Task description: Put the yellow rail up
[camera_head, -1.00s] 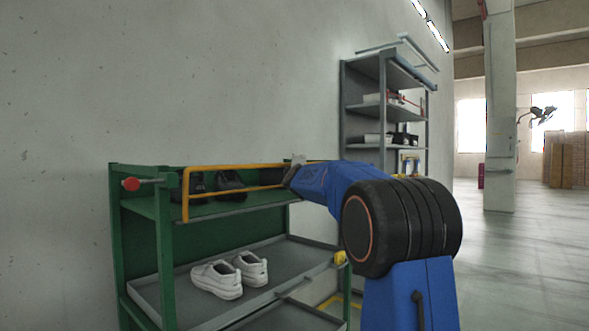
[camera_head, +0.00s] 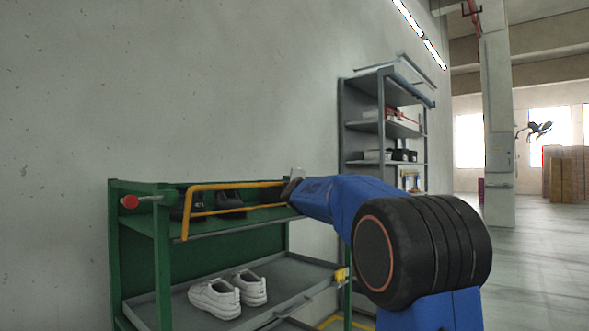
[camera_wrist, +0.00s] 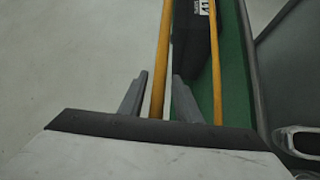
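The yellow rail (camera_head: 237,185) is a two-bar frame along the top tier of the green rack (camera_head: 161,262). Its left end post leans a little, its top farther right than its foot. Its right end is hidden behind my gripper (camera_head: 292,188). In the wrist view, the rail's thicker bar (camera_wrist: 159,72) runs between the two fingers of my gripper (camera_wrist: 158,92), with a gap on both sides. The fingers are open around it. The thinner bar (camera_wrist: 215,60) lies to the right, outside the fingers.
White shoes (camera_head: 230,293) sit on the grey tray below. A red-ended handle (camera_head: 130,202) juts out at the rack's left. A grey shelf (camera_head: 384,130) stands behind.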

